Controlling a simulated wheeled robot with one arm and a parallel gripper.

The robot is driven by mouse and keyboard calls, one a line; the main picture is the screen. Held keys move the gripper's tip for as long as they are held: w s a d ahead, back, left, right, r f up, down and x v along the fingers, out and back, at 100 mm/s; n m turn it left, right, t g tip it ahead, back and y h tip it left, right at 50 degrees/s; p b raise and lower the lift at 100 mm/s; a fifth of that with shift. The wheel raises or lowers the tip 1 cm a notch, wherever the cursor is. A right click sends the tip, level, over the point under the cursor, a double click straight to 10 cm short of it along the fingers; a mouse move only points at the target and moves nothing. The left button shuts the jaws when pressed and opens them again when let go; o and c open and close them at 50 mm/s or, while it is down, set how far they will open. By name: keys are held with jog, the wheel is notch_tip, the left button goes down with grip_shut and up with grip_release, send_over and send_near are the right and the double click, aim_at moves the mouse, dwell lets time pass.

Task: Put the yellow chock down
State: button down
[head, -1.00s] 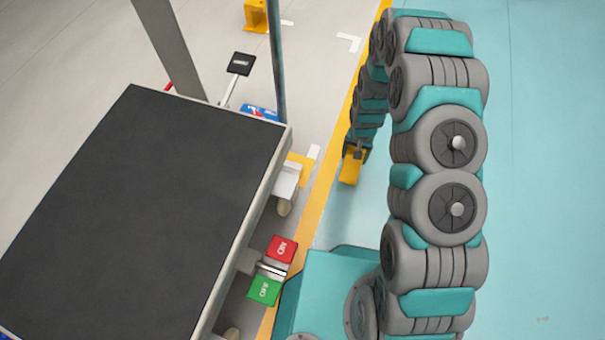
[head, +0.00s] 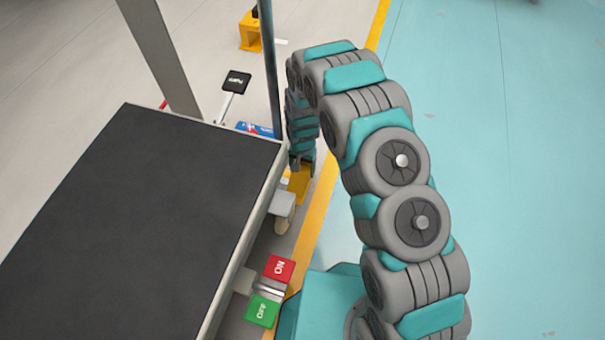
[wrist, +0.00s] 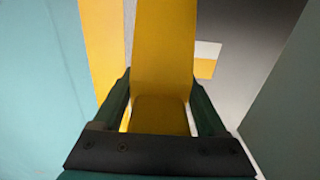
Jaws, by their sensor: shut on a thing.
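The yellow chock (head: 299,184) is in my gripper (head: 301,166) beside the right edge of the dark-topped table. In the wrist view the chock (wrist: 165,60) stands between the two fingers of my gripper (wrist: 160,105), which are shut on it. In the wrist view a yellow and white floor marking (wrist: 207,58) lies just beyond the chock on the right. In the head view the chock is partly hidden by the arm, and I cannot tell whether it touches the floor.
The dark-topped table (head: 130,210) fills the left, with a post (head: 268,75) near its far corner. Red (head: 279,268) and green (head: 262,310) pedals stand at its side. Another yellow block (head: 251,32) is farther back. Teal floor (head: 520,150) on the right is clear.

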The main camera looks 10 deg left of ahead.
aim_at(302, 174)
jog(key=shift+f, duration=1.65)
grip_release()
jog(key=shift+f, duration=0.15)
notch_tip(302, 174, up, 12)
jog(key=shift+r+p, duration=0.2)
jog(key=shift+p, duration=0.1)
